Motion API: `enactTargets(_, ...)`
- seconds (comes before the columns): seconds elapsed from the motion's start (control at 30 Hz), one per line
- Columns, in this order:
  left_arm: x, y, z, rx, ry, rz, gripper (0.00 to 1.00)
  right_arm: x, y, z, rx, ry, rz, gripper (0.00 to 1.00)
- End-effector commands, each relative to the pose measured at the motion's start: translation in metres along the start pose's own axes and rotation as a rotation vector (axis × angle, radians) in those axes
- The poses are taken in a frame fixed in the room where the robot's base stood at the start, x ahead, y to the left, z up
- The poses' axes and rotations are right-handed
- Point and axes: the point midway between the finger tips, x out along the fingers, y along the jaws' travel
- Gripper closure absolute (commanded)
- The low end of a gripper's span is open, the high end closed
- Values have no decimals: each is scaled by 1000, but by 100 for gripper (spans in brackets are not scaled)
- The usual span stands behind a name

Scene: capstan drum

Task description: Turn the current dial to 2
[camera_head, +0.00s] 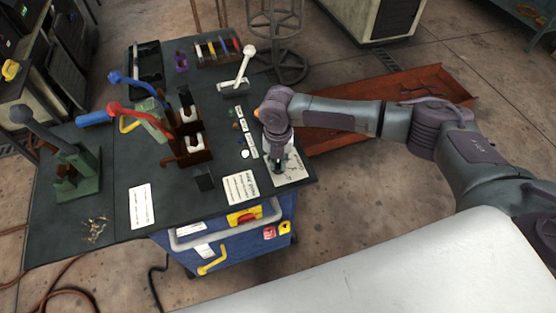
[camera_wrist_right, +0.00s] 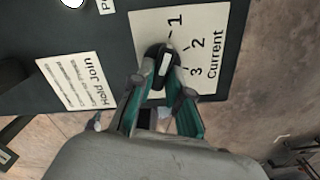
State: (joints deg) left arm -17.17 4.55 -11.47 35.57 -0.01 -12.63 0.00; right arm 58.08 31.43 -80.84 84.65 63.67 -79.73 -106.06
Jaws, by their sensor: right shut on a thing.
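The current dial (camera_wrist_right: 162,65) is a black knob with a white mark on a cream plate (camera_wrist_right: 215,22) printed "current" with 1, 2 and 3. In the right wrist view the white mark runs up and slightly right, roughly toward the 1 rather than the 2. My right gripper (camera_wrist_right: 160,82) has its teal fingers shut on the dial, one on each side. In the head view the right gripper (camera_head: 278,165) points down at the cream plate (camera_head: 294,172) at the table's right front corner, hiding most of the dial. My left gripper is not in view.
A "Hold Join" card (camera_head: 240,187) lies left of the dial plate. Small buttons (camera_head: 242,127) with labels stand behind it. Levers with blue (camera_head: 130,84), red (camera_head: 135,112) and white (camera_head: 249,51) handles stand on the dark table. A rust-red tray (camera_head: 335,138) lies on the floor behind my arm.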

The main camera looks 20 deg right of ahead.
Motion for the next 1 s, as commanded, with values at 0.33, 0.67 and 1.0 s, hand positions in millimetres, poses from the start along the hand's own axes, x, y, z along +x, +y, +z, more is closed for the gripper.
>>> enactTargets(0.33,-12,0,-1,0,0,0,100,-3,0,0,91,2,0,100)
enactTargets(0.67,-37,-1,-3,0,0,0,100,-4,2,0,347,3,-1,100)
enactTargets(1.0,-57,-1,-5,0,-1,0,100,-3,3,2,612,1,1,100)
